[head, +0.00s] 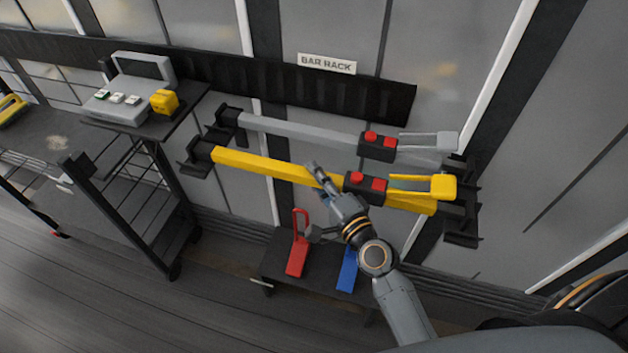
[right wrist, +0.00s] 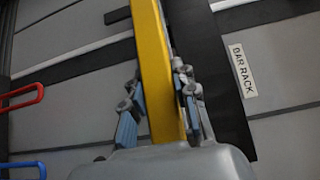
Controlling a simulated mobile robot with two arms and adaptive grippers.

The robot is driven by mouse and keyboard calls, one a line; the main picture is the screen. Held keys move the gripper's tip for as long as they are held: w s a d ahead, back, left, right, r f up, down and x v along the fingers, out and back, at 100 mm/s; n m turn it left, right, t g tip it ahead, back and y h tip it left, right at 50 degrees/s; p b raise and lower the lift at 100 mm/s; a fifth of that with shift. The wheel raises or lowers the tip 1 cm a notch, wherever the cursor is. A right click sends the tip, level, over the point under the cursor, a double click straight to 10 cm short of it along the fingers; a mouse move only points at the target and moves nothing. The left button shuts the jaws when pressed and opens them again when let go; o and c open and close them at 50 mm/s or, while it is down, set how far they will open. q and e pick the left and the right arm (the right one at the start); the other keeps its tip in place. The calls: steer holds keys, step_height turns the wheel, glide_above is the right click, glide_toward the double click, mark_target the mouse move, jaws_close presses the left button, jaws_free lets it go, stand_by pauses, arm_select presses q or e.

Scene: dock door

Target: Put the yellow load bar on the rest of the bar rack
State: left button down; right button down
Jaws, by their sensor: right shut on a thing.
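The yellow load bar (head: 262,164) has a black block with red buttons and a yellow handle near its right end. It lies slightly tilted across the front of the bar rack (head: 290,103). Its left end is at the lower left black rest (head: 196,162), and its right end is at the lower right rest (head: 463,223). I cannot tell whether it bears on them. My right gripper (head: 322,180) is shut around the bar's middle, just left of the block. In the right wrist view the bar (right wrist: 154,55) runs between the fingers (right wrist: 160,92). My left gripper is not in view.
A grey load bar (head: 300,130) sits on the rack above and behind the yellow one. A red tool (head: 298,257) and a blue one (head: 348,272) stand on a low dark shelf below. A black cart with a console (head: 125,100) and yellow box (head: 164,102) stands left.

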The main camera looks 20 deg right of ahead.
steer(key=shift+r, duration=0.25)
steer(key=shift+s+d, duration=0.1)
steer(key=shift+s, duration=0.05)
steer(key=shift+s+d+f, duration=0.1)
steer(key=shift+f, duration=0.1)
steer(key=c, duration=1.1)
jaws_free()
steer(key=shift+f, duration=0.1)
steer(key=shift+o, duration=0.2)
